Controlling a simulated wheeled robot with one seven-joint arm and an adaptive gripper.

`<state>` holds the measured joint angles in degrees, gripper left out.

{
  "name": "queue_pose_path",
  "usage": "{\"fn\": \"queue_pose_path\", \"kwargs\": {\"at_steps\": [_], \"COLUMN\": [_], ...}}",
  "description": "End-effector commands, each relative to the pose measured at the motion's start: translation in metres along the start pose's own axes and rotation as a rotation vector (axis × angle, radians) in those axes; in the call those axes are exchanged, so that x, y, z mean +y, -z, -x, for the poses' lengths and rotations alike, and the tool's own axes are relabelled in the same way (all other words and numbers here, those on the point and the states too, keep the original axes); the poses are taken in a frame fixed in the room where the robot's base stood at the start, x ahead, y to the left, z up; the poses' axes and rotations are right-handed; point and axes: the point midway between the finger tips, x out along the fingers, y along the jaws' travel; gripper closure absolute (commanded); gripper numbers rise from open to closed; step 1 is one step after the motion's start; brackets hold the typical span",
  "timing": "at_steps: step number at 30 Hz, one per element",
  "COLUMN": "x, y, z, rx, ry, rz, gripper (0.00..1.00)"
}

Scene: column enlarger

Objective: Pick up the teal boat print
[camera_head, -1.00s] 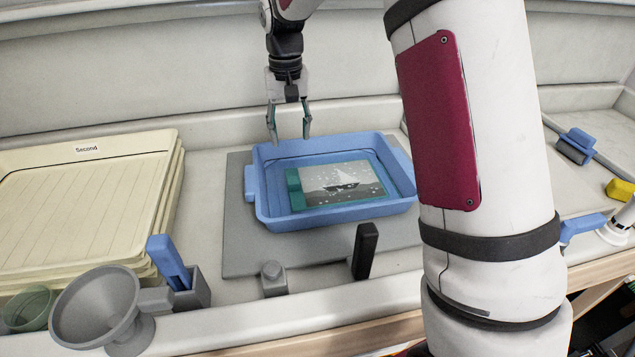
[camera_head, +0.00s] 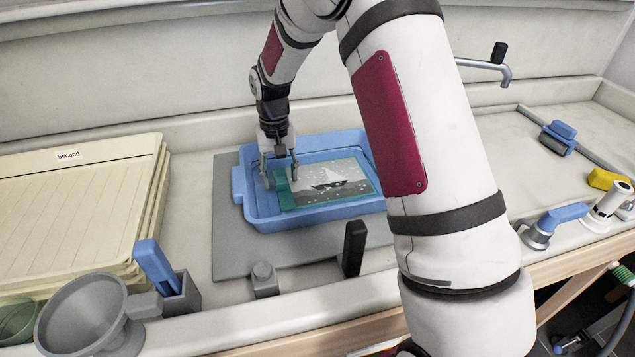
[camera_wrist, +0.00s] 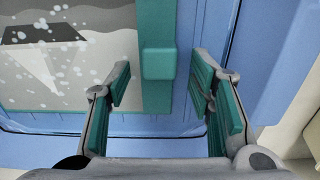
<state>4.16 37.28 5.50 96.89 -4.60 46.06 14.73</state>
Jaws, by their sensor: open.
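The teal boat print (camera_head: 333,183) lies flat in the blue tray (camera_head: 240,188), a grey picture of a sailboat with a teal band and a raised teal tab at its left end. My gripper (camera_head: 281,182) is open over that left end, its fingers inside the tray. In the wrist view my gripper (camera_wrist: 160,95) has its fingers on either side of the teal tab (camera_wrist: 159,64), apart from it in the picture. The print (camera_wrist: 80,55) also fills the upper left there. I cannot tell how far the fingertips are above the tray floor.
The tray stands on a grey board (camera_head: 228,245). A stack of cream trays (camera_head: 70,220) is at left. A grey funnel (camera_head: 85,318), a blue-handled tool (camera_head: 157,268) and a black upright handle (camera_head: 354,248) stand in front. My arm covers the tray's right side.

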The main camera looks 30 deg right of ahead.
Motion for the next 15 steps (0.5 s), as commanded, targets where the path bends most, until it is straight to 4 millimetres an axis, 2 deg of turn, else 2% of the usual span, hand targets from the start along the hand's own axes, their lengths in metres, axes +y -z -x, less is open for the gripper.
{"fn": "queue_pose_path", "kwargs": {"at_steps": [3, 11, 15], "x": [0.0001, 0.0001, 0.0001], "y": [-0.0001, 0.0002, 0.0001], "z": [-0.0101, -0.0116, -0.0115], "rx": [-0.001, 0.001, 0.001], "ry": [0.0, 0.0, 0.0], "rz": [0.0, 0.001, 0.001], "gripper": [0.52, 0.52, 0.83]}}
